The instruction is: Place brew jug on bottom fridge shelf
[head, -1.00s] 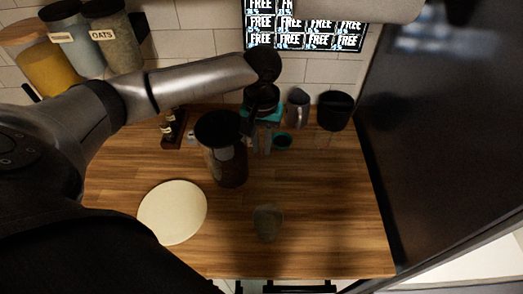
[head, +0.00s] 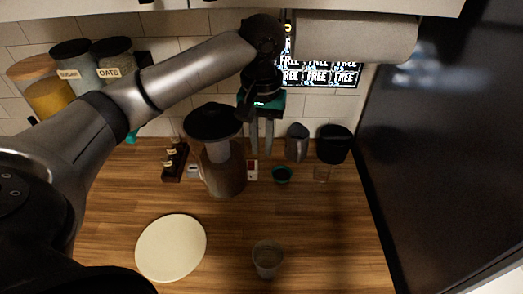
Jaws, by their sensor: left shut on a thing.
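The brew jug (head: 224,178) is a clear container with a dark round lid and a dark handle on its right side. It is upright, left of the picture's middle, and appears raised above the wooden counter. My left gripper (head: 262,148) reaches in from the upper left and points down at the jug's right side. It is shut on the jug, apparently at the handle; the exact contact is hard to see. My right gripper is not in view. A tall dark panel (head: 440,150) stands at the right, possibly the fridge; no fridge shelf shows.
A cream round plate (head: 171,248) and a small glass cup (head: 267,262) are on the counter (head: 330,230). A grey pitcher (head: 297,143) and a black container (head: 334,144) stand at the back. A paper towel roll (head: 355,37) hangs above. Canisters (head: 112,70) stand at upper left.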

